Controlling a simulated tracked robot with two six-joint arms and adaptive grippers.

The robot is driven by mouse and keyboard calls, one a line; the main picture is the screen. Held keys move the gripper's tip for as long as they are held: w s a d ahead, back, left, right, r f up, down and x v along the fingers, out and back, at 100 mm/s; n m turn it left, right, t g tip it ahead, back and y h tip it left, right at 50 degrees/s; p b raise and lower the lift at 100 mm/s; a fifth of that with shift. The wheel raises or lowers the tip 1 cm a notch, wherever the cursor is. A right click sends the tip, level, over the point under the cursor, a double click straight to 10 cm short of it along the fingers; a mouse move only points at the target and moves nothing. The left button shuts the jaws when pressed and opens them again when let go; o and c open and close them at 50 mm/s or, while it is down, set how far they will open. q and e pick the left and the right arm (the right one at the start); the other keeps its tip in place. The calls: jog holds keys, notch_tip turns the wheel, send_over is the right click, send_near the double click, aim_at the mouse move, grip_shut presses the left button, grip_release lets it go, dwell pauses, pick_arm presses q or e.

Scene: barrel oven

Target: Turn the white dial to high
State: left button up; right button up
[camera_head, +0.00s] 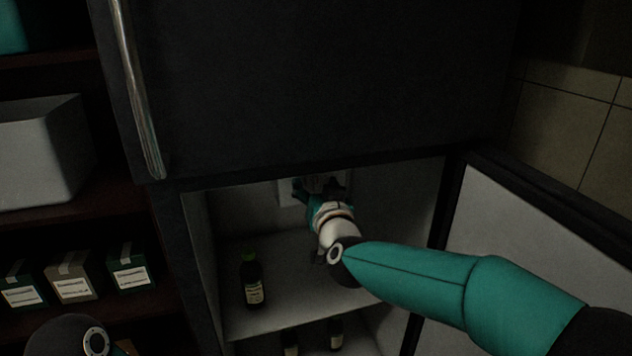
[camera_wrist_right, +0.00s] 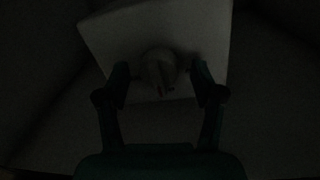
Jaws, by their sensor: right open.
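The white dial (camera_wrist_right: 160,68) is a round knob with a raised grip, on a pale square plate (camera_wrist_right: 115,38) in the dark right wrist view. In the head view the plate (camera_head: 287,192) shows at the top back of the open lower compartment, and my gripper hides the dial. My right gripper (camera_wrist_right: 160,82) is open, with one finger on each side of the dial. I cannot tell whether the fingers touch it. The dial's setting is too dark to read. In the head view my right gripper (camera_head: 318,192) reaches into the compartment. My left gripper is not in view.
A brown bottle with a green cap (camera_head: 252,280) stands on the compartment's shelf (camera_head: 285,315), left of my right arm. The compartment door (camera_head: 560,235) is open on the right. A closed dark door (camera_head: 310,80) is above. Shelves with boxes (camera_head: 72,284) are at left.

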jog(key=c, duration=1.1)
jog(key=shift+c, duration=0.2)
jog(key=shift+f+m+b, duration=0.1)
jog(key=shift+m+b, duration=0.8)
jog(key=shift+m, duration=0.2)
jog(key=m+b, duration=0.1)
jog(key=m, duration=0.2)
jog(key=shift+g+b, duration=0.3)
jog(key=shift+b, duration=0.05)
jog(key=m+b, duration=0.1)
jog(key=m, duration=0.3)
jog(key=shift+w+m+b, duration=0.1)
jog(key=shift+m+b, duration=0.25)
jog(key=shift+m, duration=0.05)
jog(key=shift+d+m+y+b, duration=0.15)
jog(key=shift+m+y+b, duration=0.35)
jog(key=shift+m, duration=1.2)
jog(key=shift+g, duration=0.3)
